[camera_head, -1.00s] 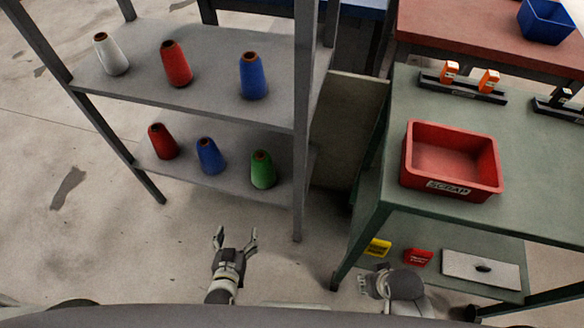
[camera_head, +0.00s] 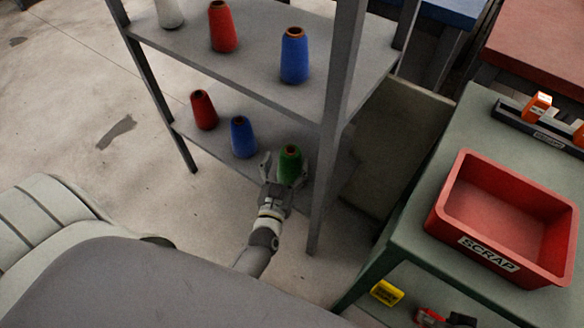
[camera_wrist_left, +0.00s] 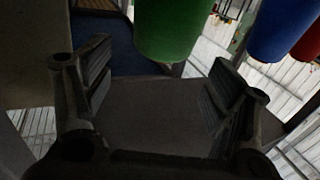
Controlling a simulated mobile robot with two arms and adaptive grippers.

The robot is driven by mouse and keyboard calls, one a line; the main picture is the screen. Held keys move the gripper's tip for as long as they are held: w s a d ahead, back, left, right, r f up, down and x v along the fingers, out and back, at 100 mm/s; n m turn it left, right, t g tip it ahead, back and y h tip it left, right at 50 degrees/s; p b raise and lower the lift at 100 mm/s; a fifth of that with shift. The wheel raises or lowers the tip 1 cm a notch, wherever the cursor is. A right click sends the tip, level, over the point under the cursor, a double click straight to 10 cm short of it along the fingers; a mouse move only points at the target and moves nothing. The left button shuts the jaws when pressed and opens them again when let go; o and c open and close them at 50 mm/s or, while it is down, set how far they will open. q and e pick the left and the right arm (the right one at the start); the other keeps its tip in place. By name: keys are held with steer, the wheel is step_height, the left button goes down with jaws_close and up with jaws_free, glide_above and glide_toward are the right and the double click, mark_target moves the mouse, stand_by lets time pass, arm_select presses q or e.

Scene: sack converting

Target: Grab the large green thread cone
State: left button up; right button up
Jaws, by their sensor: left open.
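The green thread cone (camera_head: 290,158) stands upright on the lower shelf, at the right end of a row with a blue and a red cone. My left gripper (camera_head: 285,168) is open at the shelf's front edge, with its fingers appearing on either side of the green cone's lower part. In the left wrist view the green cone (camera_wrist_left: 172,28) shows at the top, beyond and between the open fingers (camera_wrist_left: 160,75). Nothing is gripped, and contact cannot be told. My right gripper is not in view.
A blue cone (camera_head: 243,137) and a red cone (camera_head: 204,110) stand left of it. The upper shelf (camera_head: 262,75) overhangs, carrying white, red and blue cones. A grey post (camera_head: 335,150) rises close to the right. A red SCRAP bin (camera_head: 500,215) sits on the green table.

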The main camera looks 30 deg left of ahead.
mark_target(288, 159)
arm_select(q)
steer(key=shift+w+a+f, duration=0.15)
steer(key=shift+w+a, duration=0.05)
steer(key=shift+w, duration=0.4)
steer(key=b+x, duration=0.1)
steer(key=x, duration=0.2)
steer(key=shift+w+f, duration=0.1)
steer(key=shift+w, duration=0.1)
steer(key=shift+w+a+b, duration=0.1)
steer(key=shift+w+b, duration=0.2)
steer(key=shift+w, duration=0.1)
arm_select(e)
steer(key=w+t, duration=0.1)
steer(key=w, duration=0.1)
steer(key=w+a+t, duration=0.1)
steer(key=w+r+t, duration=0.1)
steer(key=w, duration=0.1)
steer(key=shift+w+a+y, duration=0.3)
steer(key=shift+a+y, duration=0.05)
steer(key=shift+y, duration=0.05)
arm_select(q)
jaws_close()
steer(key=shift+r, duration=0.2)
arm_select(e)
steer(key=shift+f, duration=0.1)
